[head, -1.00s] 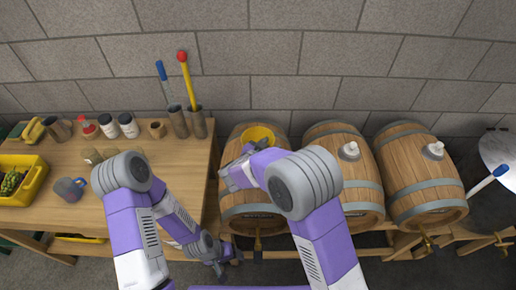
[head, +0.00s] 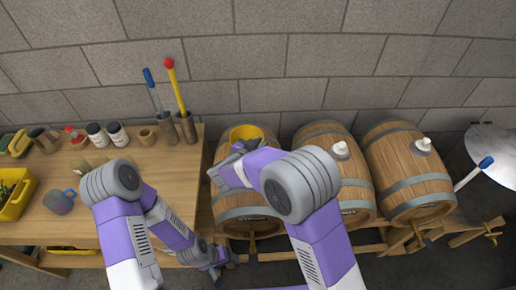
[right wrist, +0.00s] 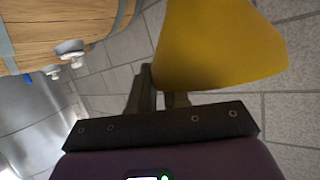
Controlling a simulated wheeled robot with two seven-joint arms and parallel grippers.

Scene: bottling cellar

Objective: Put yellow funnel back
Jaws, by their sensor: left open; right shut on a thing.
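The yellow funnel (head: 247,132) is over the top of the left barrel (head: 245,200) in the head view. My right gripper (head: 238,149) is shut on it. In the right wrist view the funnel (right wrist: 220,45) fills the top right, with the dark fingers (right wrist: 160,95) at its lower edge. The funnel's lower end and the left barrel's bung hole are hidden, so I cannot tell whether they touch. My left gripper (head: 214,266) is open, low in front of the wooden table (head: 150,175), and holds nothing.
Two more barrels (head: 325,180) (head: 405,170) with white bungs stand to the right. A red-topped yellow rod (head: 175,88) and a blue-topped rod (head: 152,90) stand in holders on the table. Jars, a mug (head: 60,201) and a yellow crate (head: 18,205) are further left.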

